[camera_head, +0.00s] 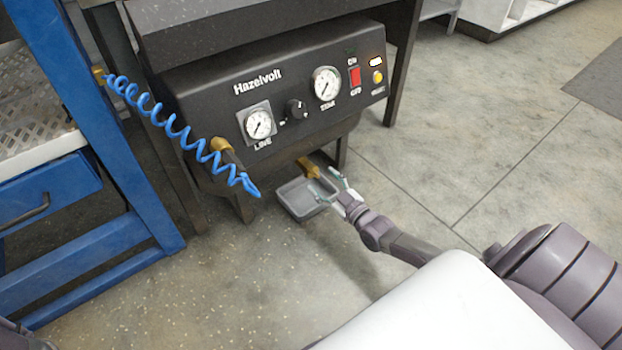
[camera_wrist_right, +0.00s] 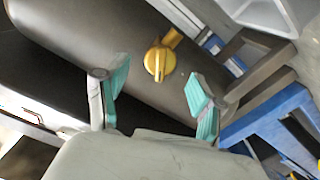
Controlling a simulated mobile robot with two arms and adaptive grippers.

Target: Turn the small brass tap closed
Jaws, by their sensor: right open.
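The small brass tap (camera_head: 309,168) sticks out low on the front of the black Hazelvoll machine, below its panel. In the right wrist view the tap (camera_wrist_right: 158,63) shows as a round yellow knob with a raised bar across it and a short stem. My right gripper (camera_head: 325,183) is open and empty, close to the tap. In the wrist view its teal-padded fingers (camera_wrist_right: 158,86) stand to either side of the tap's line, with the tap beyond the tips. No contact is visible. My left gripper is not in view.
A grey tray (camera_head: 296,200) lies under the tap, near my right gripper. A coiled blue hose (camera_head: 180,120) hangs left of it. The panel has two gauges, a knob and a red switch (camera_head: 355,77). A blue frame (camera_head: 120,180) stands left.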

